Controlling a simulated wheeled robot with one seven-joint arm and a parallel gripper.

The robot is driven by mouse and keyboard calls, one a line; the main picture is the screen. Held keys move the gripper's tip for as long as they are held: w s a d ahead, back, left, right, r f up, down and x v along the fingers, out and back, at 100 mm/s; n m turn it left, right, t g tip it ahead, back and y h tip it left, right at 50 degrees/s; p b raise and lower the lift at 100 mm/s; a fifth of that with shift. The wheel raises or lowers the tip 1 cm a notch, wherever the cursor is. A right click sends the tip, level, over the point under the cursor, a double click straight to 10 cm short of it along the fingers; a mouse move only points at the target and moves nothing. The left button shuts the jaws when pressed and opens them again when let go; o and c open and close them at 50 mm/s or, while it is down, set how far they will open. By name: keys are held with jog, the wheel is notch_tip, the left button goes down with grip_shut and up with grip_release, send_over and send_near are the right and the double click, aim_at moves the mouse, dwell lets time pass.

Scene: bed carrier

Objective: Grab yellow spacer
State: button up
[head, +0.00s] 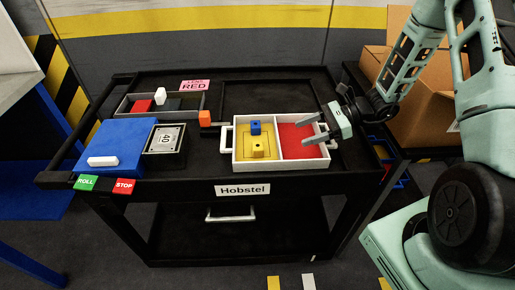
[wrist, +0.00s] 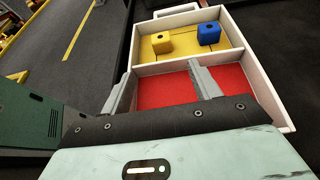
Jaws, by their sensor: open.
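The yellow spacer (head: 258,150) is a small block with a dark hole on top. It stands in the yellow-floored compartment of the white two-part tray (head: 282,165), close to a blue spacer (head: 255,128). Both show in the wrist view, the yellow spacer (wrist: 161,43) left of the blue one (wrist: 209,33). My gripper (head: 306,131) is open and empty, over the red-floored compartment (head: 297,148) at the tray's right. In the wrist view my gripper (wrist: 162,85) has its fingers apart over the red floor, with the divider and yellow spacer beyond them.
The tray sits on a black cart (head: 220,180) labelled Hobstel. An orange block (head: 205,118) stands left of the tray. A cardboard box (head: 420,110) stands right.

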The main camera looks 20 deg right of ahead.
jog(key=p, duration=0.1)
send_near(258, 148)
jog(key=a+f, duration=0.1)
jog(key=w+a+f, duration=0.1)
jog(key=a, duration=0.1)
jog(key=shift+w+f, duration=0.2)
jog(key=shift+w, duration=0.1)
jog(key=p+x, duration=0.1)
jog(key=x, duration=0.4)
jog(key=shift+w+d+f, duration=0.1)
jog(key=shift+w+d, duration=0.05)
jog(key=c, duration=1.1)
